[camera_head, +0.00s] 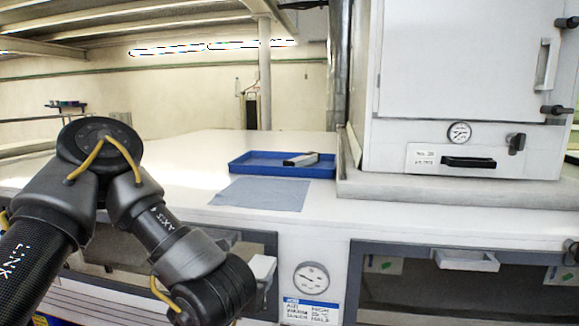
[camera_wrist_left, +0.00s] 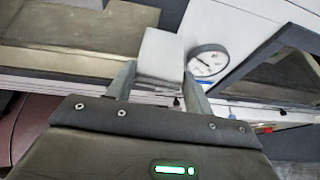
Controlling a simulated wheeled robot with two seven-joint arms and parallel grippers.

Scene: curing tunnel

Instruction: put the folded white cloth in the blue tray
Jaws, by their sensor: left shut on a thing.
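The folded white cloth (camera_wrist_left: 162,52) is a pale block between the two fingertips of my left gripper (camera_wrist_left: 158,82), which is shut on it. In the head view the white cloth (camera_head: 263,267) shows beside my dark left wrist, in front of the bench and below its top; the fingers are mostly hidden there. The blue tray (camera_head: 246,169) lies on the white bench top, farther back and higher than the cloth. A grey-and-dark block (camera_head: 301,159) rests in the tray at its right side. My right gripper is not in view.
A flat grey-blue mat (camera_head: 259,195) lies on the bench in front of the tray. A large white oven cabinet (camera_head: 460,75) stands on a raised base right of the tray. A round gauge (camera_head: 311,278) is on the bench front. The bench left of the tray is clear.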

